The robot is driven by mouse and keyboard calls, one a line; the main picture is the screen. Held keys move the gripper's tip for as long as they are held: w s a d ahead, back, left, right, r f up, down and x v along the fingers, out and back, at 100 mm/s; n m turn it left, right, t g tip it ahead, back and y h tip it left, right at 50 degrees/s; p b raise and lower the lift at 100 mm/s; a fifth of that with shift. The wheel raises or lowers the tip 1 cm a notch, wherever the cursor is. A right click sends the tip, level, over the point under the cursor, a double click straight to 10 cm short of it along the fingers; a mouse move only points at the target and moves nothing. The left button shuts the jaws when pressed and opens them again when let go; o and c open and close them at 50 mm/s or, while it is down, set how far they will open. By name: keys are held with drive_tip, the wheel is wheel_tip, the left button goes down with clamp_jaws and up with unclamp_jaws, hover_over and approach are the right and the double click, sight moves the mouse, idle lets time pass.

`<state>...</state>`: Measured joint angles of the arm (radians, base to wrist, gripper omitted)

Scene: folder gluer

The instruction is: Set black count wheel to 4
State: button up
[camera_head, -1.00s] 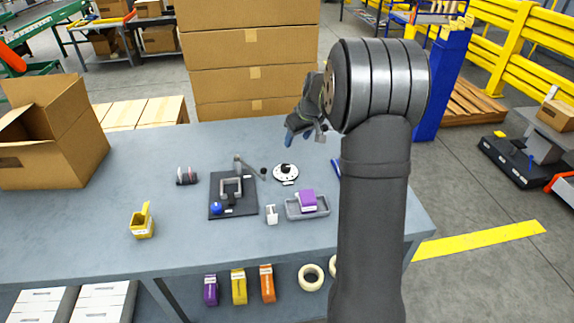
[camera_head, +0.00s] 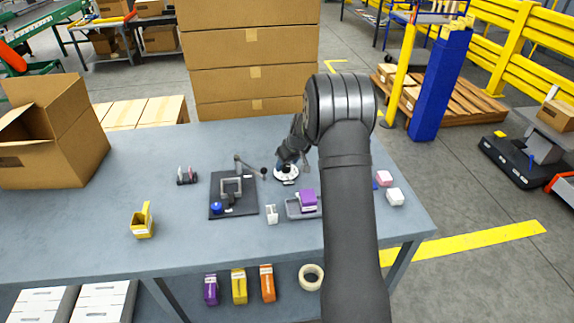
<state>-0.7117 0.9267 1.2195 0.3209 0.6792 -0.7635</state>
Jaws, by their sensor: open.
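A small stand of upright discs (camera_head: 187,176), dark with a pinkish and a pale edge, sits on the left-middle of the table. A round white dial (camera_head: 287,175) with a black centre lies right of the black plate fixture. Which of these is the black count wheel I cannot tell for sure, and no digits are readable. My gripper (camera_head: 287,163) is open and points down, just above or at the dial's far side. It partly covers the dial's centre; contact cannot be told.
The black plate (camera_head: 240,206) carries a grey frame, a lever and a blue knob. A grey tray (camera_head: 294,213) holds a purple block (camera_head: 308,199). A yellow bin (camera_head: 142,222), a white holder (camera_head: 271,214), a pink block (camera_head: 384,178) and an open carton (camera_head: 70,150) also stand there.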

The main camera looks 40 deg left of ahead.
drive_tip(key=shift+x, duration=0.75)
drive_tip(key=shift+c, duration=0.5)
drive_tip(key=c, duration=0.9)
drive_tip(key=shift+m, duration=0.4)
drive_tip(key=m+t+h, duration=0.1)
drive_tip(key=m, duration=0.2)
drive_tip(key=shift+s, duration=0.15)
drive_tip(key=shift+m+t+h, duration=0.4)
drive_tip(key=shift+m+t, duration=0.2)
drive_tip(key=shift+m, duration=0.9)
